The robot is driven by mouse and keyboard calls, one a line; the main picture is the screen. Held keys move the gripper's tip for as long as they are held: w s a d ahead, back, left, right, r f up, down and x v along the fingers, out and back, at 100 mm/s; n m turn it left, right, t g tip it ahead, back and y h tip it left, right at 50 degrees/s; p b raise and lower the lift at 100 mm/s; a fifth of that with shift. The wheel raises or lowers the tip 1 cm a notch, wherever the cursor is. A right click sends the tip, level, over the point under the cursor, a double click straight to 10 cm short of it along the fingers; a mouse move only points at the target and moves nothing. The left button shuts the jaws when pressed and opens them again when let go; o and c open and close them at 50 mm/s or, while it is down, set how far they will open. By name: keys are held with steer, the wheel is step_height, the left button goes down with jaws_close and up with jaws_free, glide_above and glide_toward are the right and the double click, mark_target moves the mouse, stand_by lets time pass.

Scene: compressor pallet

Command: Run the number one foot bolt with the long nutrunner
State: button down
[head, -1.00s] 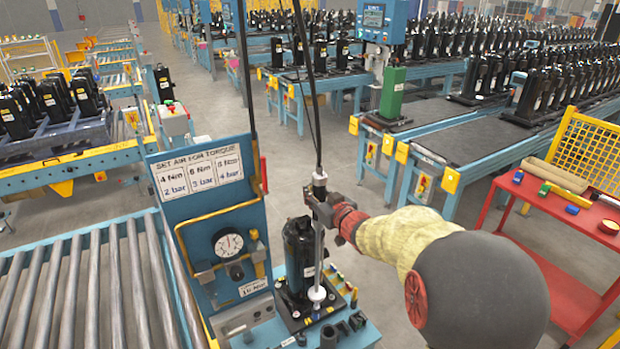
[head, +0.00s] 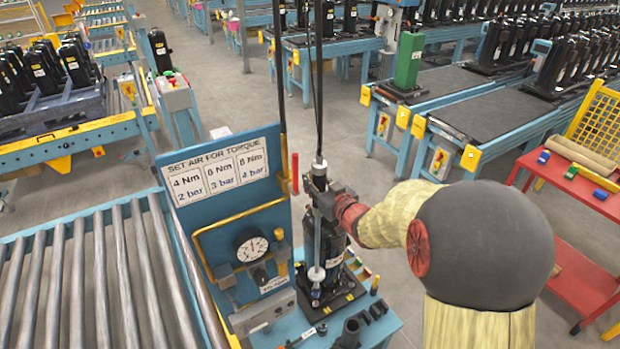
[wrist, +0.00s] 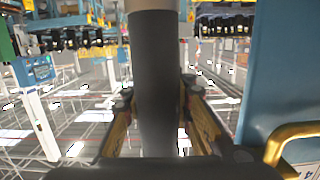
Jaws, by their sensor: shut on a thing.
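The long nutrunner (head: 318,235) hangs upright from a cable above the pallet. My gripper (head: 323,200) is shut around its upper body. In the wrist view the fingers (wrist: 155,112) stand either side of the dark tool body (wrist: 155,70). The black compressor (head: 336,245) stands upright on a dark base plate (head: 345,298), partly hidden behind the tool. The tool's lower end, with a pale collar (head: 316,274), is in front of the compressor's left side, over the plate's left part. Whether the tip touches a foot bolt cannot be told; the number one bolt is not identifiable.
A blue board (head: 222,185) left of the tool carries a torque chart (head: 217,177), a pressure gauge (head: 250,246) and a yellow pipe. Dark sockets (head: 352,330) stand on the blue bench front. A roller conveyor (head: 90,280) is left, a red table (head: 565,185) right.

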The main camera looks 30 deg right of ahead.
steer(key=shift+r, duration=0.1)
steer(key=shift+f+b, duration=2.1)
steer(key=shift+f, duration=0.25)
steer(key=shift+f+b, duration=1.5)
steer(key=shift+f, duration=0.45)
stand_by(0.4)
steer(key=shift+r, duration=0.1)
stand_by(1.1)
steer(key=shift+r+p, duration=1.8)
steer(key=shift+r, duration=0.9)
